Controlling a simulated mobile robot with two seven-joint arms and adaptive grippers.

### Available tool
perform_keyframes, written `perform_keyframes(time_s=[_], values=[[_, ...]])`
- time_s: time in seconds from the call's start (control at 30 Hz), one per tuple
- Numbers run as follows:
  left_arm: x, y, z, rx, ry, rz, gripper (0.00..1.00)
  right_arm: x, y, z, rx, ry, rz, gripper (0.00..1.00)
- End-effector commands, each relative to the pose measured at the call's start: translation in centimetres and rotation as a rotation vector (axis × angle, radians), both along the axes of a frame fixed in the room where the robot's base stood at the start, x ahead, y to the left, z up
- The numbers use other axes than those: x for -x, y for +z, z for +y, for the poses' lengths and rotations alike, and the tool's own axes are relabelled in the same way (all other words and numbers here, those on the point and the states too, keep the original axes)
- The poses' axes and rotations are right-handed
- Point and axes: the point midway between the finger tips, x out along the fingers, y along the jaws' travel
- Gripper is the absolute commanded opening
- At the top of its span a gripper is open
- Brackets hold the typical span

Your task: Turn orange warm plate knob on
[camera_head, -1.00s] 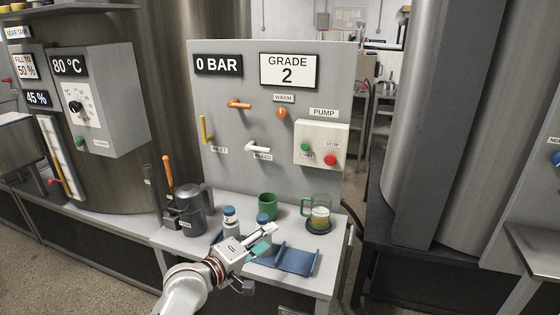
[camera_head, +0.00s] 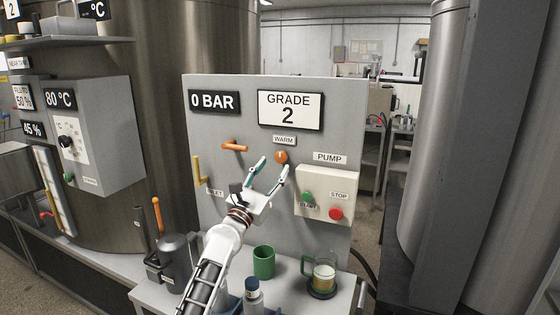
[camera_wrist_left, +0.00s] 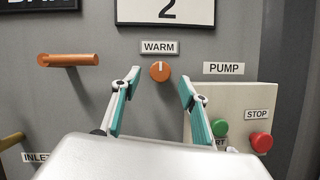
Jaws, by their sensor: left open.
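The orange warm plate knob (camera_head: 281,157) is on the grey panel (camera_head: 345,110), just under the WARM label (camera_head: 284,140). In the left wrist view the knob (camera_wrist_left: 160,71) shows a white mark pointing straight up. My left gripper (camera_head: 269,165) is open and empty in front of the panel. In the left wrist view its two fingertips (camera_wrist_left: 160,80) stand on either side of the knob, with gaps on both sides. I cannot tell how far the tips are from the panel. My right gripper is not in view.
An orange lever (camera_head: 235,146) and a yellow handle (camera_head: 197,170) are left of the knob. The pump box (camera_head: 325,180) with green and red buttons is close on the right. Below, a green cup (camera_head: 264,262) and a glass mug (camera_head: 324,275) stand on the shelf.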

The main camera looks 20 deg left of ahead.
Motion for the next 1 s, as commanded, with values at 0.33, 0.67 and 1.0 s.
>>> perform_keyframes(time_s=[0.33, 0.67, 1.0], values=[[-3.8, 1.4, -0.5, -0.002, 0.0, 0.001, 0.44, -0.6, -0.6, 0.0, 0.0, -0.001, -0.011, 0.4], [-4.2, 1.7, -0.6, -0.003, 0.0, 0.001, 0.44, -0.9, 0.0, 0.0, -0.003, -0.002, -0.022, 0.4], [-4.2, 1.6, -0.5, -0.004, 0.0, 0.001, 0.05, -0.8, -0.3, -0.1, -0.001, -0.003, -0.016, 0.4]])
